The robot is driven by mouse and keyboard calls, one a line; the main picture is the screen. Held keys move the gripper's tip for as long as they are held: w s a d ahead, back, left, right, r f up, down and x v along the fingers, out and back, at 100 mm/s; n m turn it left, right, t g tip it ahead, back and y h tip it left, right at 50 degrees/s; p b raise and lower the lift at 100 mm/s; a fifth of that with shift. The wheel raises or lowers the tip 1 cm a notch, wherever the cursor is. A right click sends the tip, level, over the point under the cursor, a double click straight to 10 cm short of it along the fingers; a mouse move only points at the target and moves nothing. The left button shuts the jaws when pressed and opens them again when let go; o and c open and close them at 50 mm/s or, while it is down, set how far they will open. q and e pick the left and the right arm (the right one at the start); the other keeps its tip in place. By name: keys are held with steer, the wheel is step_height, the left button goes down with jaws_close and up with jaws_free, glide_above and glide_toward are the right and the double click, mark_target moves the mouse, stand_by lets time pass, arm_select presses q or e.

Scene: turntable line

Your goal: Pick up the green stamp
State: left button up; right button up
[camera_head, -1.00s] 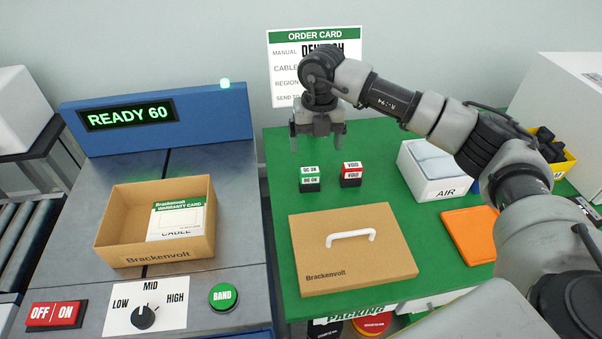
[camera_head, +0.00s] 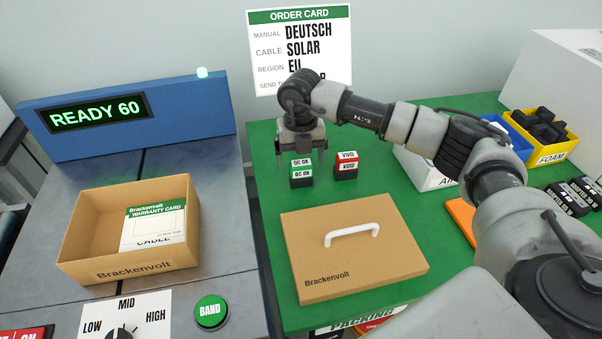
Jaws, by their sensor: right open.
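The green stamp (camera_head: 301,172), marked "QC OK" with a dark base, stands upright on the green table at its back left. My right gripper (camera_head: 301,155) points down at the green stamp, its open fingers at either side of the stamp's upper part. I cannot tell whether the fingers touch it. The red "VOID" stamp (camera_head: 346,166) stands just to the right, close to the gripper. My left gripper is not in view.
A cardboard lid (camera_head: 350,255) with a white handle lies in front of the stamps. An open Brackenvolt box (camera_head: 85,263) holding a warranty card stands on the turntable line at left. A white bin (camera_head: 425,172) and a yellow foam bin (camera_head: 552,150) stand at right.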

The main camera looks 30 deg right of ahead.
mark_target(301, 161)
steer(key=f, duration=0.5)
steer(key=shift+w+d+f, duration=0.15)
steer(key=shift+w, duration=0.15)
steer(key=c, duration=1)
steer(key=shift+r, duration=0.2)
step_height(301, 161, up, 4)
steer(key=s+d+r, duration=0.2)
steer(key=s, duration=0.1)
steer(key=s+d+r, duration=0.2)
steer(key=s, duration=0.1)
steer(key=s+d+r, duration=0.2)
steer(key=s, duration=0.1)
steer(key=shift+s+d+r, duration=0.25)
steer(key=shift+s+r, duration=0.1)
steer(key=shift+s, duration=0.05)
